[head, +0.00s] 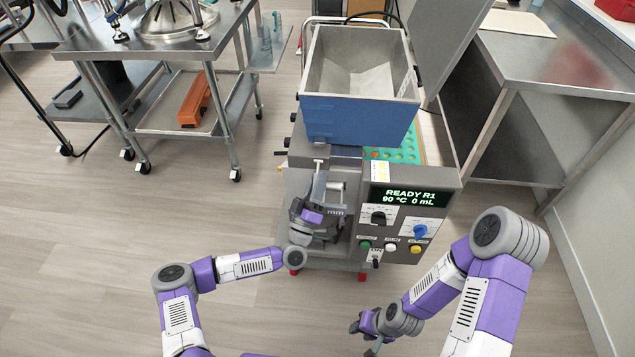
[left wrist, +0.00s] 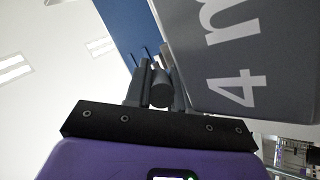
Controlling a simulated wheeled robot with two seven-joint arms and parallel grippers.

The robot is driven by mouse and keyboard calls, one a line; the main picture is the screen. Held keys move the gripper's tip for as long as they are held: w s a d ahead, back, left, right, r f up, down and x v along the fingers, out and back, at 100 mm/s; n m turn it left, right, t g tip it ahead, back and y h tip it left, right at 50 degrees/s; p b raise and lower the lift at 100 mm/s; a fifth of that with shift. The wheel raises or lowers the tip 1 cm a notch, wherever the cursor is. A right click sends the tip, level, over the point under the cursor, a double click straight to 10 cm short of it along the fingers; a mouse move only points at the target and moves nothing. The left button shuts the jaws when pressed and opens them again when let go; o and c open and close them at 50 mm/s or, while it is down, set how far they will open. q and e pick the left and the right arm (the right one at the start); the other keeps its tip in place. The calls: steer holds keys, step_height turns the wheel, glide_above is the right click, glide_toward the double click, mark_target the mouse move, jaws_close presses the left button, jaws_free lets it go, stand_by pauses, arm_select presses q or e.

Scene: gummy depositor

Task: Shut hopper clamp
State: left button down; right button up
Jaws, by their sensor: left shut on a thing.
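The blue hopper (head: 360,118) with a pale open funnel sits on top of the grey depositor machine (head: 410,177). My left gripper (head: 326,192) is at the machine's front left, just below the hopper, where a pale metal clamp bar (head: 318,168) stands up. In the left wrist view, its two fingers (left wrist: 158,88) are closed around a dark round-ended handle (left wrist: 160,90), seemingly the clamp's. The gripper hides much of the clamp, so its exact position is unclear. My right gripper (head: 366,332) is low in front of the machine, empty, its fingers apart.
The control panel (head: 400,218) reads "READY R1, 90 °C 0 mL" above knobs and coloured buttons. A green mould tray (head: 400,150) lies behind it. A steel cart (head: 150,45) stands left and a steel bench (head: 560,70) right. Floor is clear in front.

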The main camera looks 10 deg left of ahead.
arm_select(q)
steer(key=c, duration=0.9)
jaws_free()
steer(key=shift+c, duration=0.2)
steer(key=v, duration=0.7)
steer(key=shift+s+p, duration=0.25)
steer(key=shift+p, duration=0.2)
steer(key=shift+a+f, duration=0.1)
steer(key=shift+f, duration=0.05)
steer(key=shift+c, duration=0.5)
